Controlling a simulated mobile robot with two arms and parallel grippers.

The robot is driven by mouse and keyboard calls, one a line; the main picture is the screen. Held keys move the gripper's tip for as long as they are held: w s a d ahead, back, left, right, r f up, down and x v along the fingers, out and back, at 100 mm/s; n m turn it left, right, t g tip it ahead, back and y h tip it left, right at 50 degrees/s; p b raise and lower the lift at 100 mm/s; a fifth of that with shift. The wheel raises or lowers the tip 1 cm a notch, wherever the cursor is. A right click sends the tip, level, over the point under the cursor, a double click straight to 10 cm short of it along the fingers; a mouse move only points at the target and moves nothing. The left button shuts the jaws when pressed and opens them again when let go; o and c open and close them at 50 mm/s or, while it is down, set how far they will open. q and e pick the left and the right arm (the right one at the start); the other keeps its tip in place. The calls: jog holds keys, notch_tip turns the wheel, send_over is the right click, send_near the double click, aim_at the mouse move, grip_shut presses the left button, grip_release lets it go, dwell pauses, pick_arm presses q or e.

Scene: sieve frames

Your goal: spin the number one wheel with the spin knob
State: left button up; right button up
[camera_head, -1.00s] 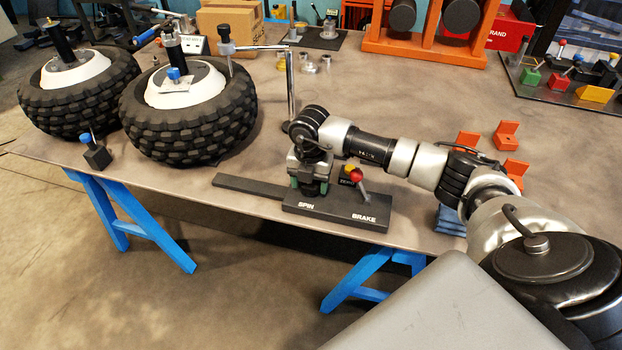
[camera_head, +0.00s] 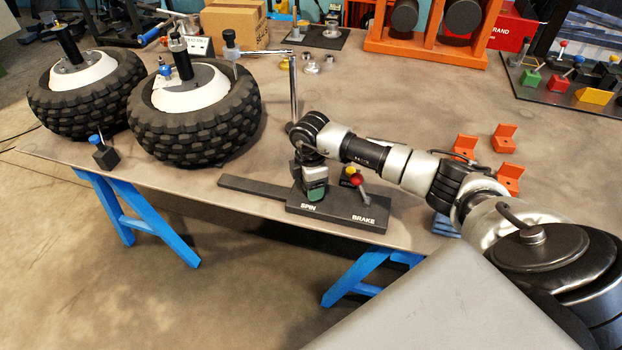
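Two black knobby tyres with white hubs lie flat on the bench, the left wheel (camera_head: 90,112) and the right wheel (camera_head: 200,140). I cannot read which is number one. The right wheel's hub carries a blue knob (camera_head: 165,71). The dark control box (camera_head: 340,208) has SPIN and BRAKE labels. My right gripper (camera_head: 316,194) points down over the SPIN end, its green-padded fingers around the spin knob, which they mostly hide. It appears shut on the knob. A red-tipped brake lever (camera_head: 357,183) stands just right of it. My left gripper is out of view.
A chrome post (camera_head: 292,90) stands behind the box, with an arm reaching to the right wheel. A small blue-topped block (camera_head: 103,153) sits at the bench's front edge. Orange brackets (camera_head: 504,138) lie to the right. The bench behind my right arm is mostly clear.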

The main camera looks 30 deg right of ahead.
jog(key=m+p, duration=0.1)
jog(key=m, duration=0.2)
jog(key=shift+w+d+r+p, duration=0.1)
jog(key=shift+w+r+p, duration=0.1)
jog(key=shift+p, duration=0.15)
jog(key=shift+f+m+p, duration=0.1)
jog(key=shift+m+p, duration=0.45)
jog(key=shift+m, duration=0.85)
jog(key=o, duration=0.9)
notch_tip(320, 180, up, 11)
jog(key=shift+f+b, duration=0.15)
jog(key=shift+b, duration=0.45)
